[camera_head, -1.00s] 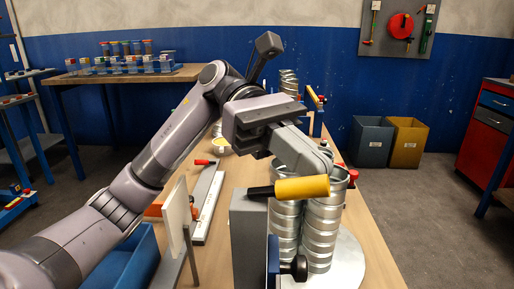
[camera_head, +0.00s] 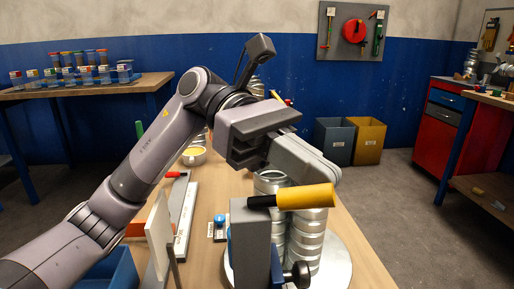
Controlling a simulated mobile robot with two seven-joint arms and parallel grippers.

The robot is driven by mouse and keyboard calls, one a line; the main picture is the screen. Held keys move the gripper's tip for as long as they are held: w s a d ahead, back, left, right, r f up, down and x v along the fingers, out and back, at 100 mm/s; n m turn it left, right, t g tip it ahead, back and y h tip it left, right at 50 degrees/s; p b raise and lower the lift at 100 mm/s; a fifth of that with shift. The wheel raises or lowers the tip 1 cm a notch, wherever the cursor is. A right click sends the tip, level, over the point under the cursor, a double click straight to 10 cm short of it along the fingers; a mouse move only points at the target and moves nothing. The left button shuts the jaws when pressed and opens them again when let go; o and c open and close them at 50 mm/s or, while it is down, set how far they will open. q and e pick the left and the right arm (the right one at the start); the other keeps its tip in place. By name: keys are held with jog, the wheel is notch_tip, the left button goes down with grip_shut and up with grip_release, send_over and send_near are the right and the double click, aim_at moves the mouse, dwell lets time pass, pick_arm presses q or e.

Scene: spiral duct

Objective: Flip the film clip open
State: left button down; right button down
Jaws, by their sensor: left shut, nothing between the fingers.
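I cannot clearly make out a film clip. A yellow handle (camera_head: 305,197) with a black end lies level across the top of a grey upright block (camera_head: 250,235), with a black knob (camera_head: 298,274) low at its right. Silver ribbed spiral duct pieces (camera_head: 308,238) stand behind it on a round metal plate (camera_head: 342,262). My left gripper (camera_head: 328,176) is shut and empty, pointing right, just above the yellow handle in the picture; whether it touches is unclear. It covers part of the duct. My right gripper is not in view.
Grey (camera_head: 335,141) and yellow (camera_head: 368,141) bins stand on the floor behind.

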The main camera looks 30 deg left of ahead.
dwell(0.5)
pick_arm(q)
jog(key=v, duration=0.7)
dwell(0.5)
